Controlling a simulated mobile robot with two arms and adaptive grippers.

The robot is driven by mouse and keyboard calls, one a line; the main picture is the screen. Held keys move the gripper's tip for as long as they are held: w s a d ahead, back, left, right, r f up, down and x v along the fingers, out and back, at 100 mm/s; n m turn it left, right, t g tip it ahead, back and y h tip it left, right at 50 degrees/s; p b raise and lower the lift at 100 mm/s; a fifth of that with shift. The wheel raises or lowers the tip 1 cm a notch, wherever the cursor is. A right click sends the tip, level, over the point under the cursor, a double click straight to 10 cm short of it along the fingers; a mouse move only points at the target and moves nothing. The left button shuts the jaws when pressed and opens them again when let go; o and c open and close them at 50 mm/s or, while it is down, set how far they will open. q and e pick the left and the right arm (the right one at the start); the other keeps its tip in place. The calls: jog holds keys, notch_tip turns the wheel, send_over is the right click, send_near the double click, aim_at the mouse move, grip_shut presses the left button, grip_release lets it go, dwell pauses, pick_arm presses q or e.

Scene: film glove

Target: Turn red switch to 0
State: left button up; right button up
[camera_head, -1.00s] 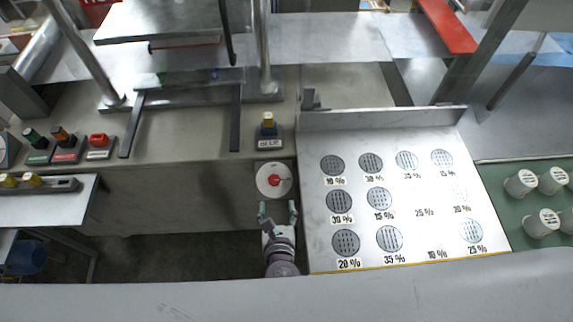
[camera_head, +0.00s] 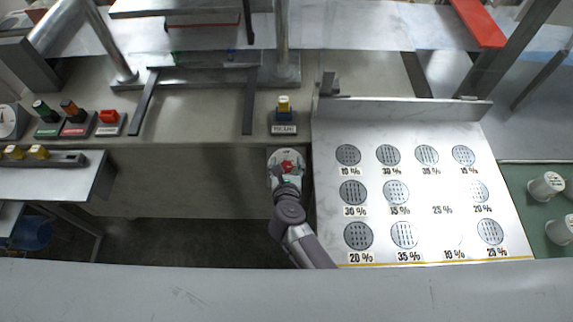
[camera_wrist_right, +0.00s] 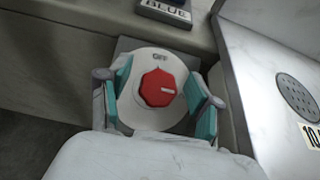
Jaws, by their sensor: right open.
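The red switch (camera_wrist_right: 158,88) is a red knob with a pale pointer line, on a round white dial plate (camera_wrist_right: 140,115). "OFF" is printed on the plate above the knob; the pointer line aims to the right in the wrist view. In the head view the red switch (camera_head: 287,166) shows on the front of the bench, partly covered by my gripper. My right gripper (camera_wrist_right: 160,100) is open, its teal-padded fingers on the left and right of the knob, with a visible gap to it on each side. My left gripper is not in view.
A white panel (camera_head: 420,200) with round perforated discs and percent labels lies right of the switch. Several coloured switches are at the left, and white cups (camera_head: 546,186) at the far right.

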jog(key=c, duration=1.2)
jog(key=shift+o, duration=0.2)
jog(key=shift+r+n+y+p, duration=0.25)
jog(key=shift+n+y+p, duration=0.25)
jog(key=shift+n+p, duration=0.45)
jog(key=n+y+p, duration=0.2)
jog(key=n+p, duration=0.1)
jog(key=shift+g+p, duration=0.3)
jog(key=shift+p, duration=0.05)
pick_arm(q)
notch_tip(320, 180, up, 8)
jog(key=p, duration=0.2)
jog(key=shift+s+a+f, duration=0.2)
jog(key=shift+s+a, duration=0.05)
pick_arm(e)
jog(key=shift+s+a+f+n+g+y, duration=0.15)
jog(key=shift+n+y, duration=0.2)
jog(key=shift+n, duration=0.25)
jog(key=shift+w+d+f+n+g+y, duration=0.15)
jog(key=shift+n+y, duration=0.2)
jog(key=shift+n, duration=0.2)
jog(key=shift+s+a, duration=0.1)
